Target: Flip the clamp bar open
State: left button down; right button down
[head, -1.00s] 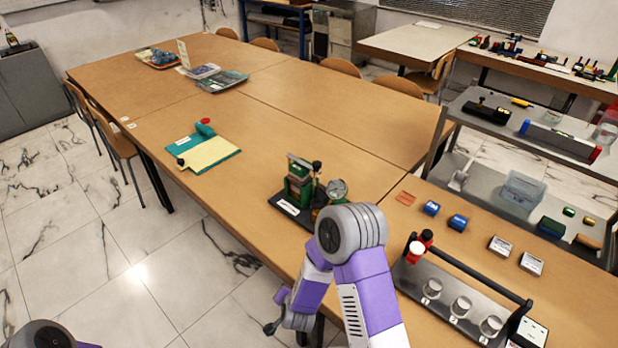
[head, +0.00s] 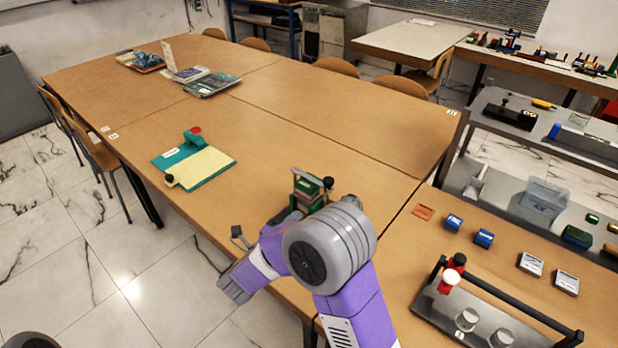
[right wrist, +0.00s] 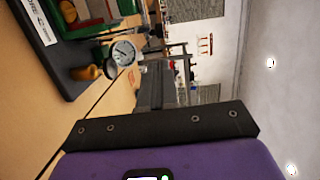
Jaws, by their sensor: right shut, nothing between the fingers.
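The gauge rig (head: 305,196) is a small green fixture on the middle table, near its front edge. The pale clamp bar (head: 307,178) appears to lie across its top, with a black knob (head: 328,182) at its right end. My right arm hides the rig's lower front. In the right wrist view the green rig (right wrist: 92,48) is at upper left, cut by the frame, with the round dial gauge (right wrist: 123,53) and a brass knob (right wrist: 88,72). My right gripper (right wrist: 155,85) is shut and empty, apart from the rig.
A teal board (head: 195,165) lies left of the rig. Trays (head: 212,84) lie farther back. The table behind the rig is clear.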

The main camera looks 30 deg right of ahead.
jog(key=b, duration=0.2)
send_near(325, 184)
jog(key=x, duration=0.6)
jog(key=shift+d, duration=0.4)
jog(key=shift+w, duration=0.15)
